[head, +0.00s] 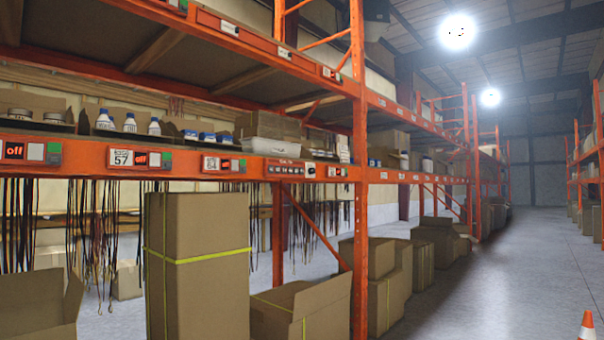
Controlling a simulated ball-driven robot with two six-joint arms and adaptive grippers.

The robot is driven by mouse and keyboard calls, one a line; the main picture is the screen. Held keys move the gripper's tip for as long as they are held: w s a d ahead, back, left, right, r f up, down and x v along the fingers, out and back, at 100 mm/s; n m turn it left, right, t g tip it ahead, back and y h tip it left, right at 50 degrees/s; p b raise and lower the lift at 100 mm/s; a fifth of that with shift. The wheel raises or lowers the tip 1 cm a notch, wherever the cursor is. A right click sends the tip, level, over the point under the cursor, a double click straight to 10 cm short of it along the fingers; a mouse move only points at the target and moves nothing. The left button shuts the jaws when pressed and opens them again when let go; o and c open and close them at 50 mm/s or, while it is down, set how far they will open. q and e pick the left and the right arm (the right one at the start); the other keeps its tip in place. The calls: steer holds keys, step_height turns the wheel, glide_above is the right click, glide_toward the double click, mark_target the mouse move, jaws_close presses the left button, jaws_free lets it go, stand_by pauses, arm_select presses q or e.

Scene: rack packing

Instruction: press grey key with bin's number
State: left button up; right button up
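Neither of my grippers is in view. A white label reading 57 (120,158) is on the orange beam of the near rack, at left. Beside it is a small dark display with red characters (148,160) and a green key (165,161). Further left a display reads "off" (15,150), with a pale key (36,152) and a green key (54,153). Another label, its number too small to read, shows with a display (226,164). Further right, a strip of several small keys (288,169) sits on the beam; their numbers and exact colours are too small to tell.
A tall carton (197,265) and an open carton (302,307) stand below. The aisle floor (490,270) is clear except for a cone (586,327).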

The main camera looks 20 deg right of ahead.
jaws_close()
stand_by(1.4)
